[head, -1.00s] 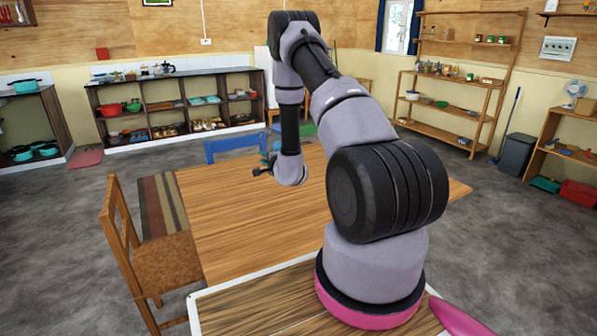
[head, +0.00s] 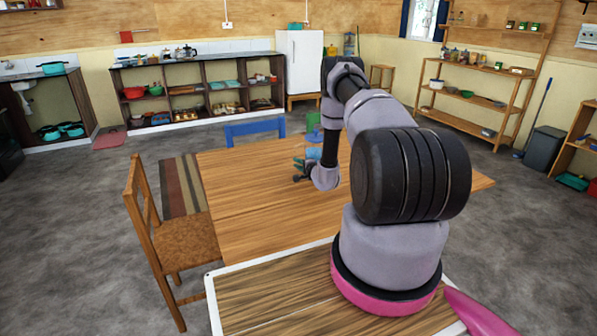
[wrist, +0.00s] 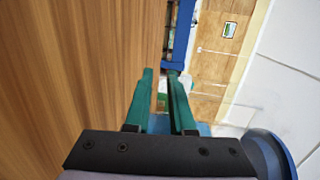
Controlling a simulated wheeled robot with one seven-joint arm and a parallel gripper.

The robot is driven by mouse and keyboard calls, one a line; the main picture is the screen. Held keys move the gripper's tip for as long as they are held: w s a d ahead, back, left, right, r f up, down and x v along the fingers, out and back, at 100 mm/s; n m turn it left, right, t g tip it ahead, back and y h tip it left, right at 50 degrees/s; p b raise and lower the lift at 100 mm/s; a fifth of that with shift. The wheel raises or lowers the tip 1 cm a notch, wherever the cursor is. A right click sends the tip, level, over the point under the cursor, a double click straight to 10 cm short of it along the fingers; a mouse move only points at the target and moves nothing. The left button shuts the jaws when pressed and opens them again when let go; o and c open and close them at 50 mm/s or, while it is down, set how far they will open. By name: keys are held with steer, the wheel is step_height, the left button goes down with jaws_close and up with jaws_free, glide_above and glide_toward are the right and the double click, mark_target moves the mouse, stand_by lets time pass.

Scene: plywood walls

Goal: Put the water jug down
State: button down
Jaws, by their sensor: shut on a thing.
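My gripper (head: 299,167) is over the far part of the wooden table (head: 260,205), turned on its side. In the wrist view its two green fingers (wrist: 160,76) stand a small gap apart, with the tabletop (wrist: 75,70) to their left. A blue piece (head: 314,153) shows right beside my gripper in the head view and seems to be part of the water jug held in the jaws. A rounded blue part (wrist: 268,150) at the lower right of the wrist view may be the same jug. The jug's full shape and any contact with the table cannot be made out.
A wooden chair (head: 163,240) stands at the table's left side and a blue chair (head: 253,130) at its far side. The tabletop's left and front parts are clear. Shelves (head: 200,95) line the back wall, and a white fridge (head: 303,62) stands there.

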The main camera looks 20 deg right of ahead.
steer(key=shift+f, duration=1.8)
steer(key=c, duration=1.1)
jaws_free()
steer(key=shift+o, duration=0.2)
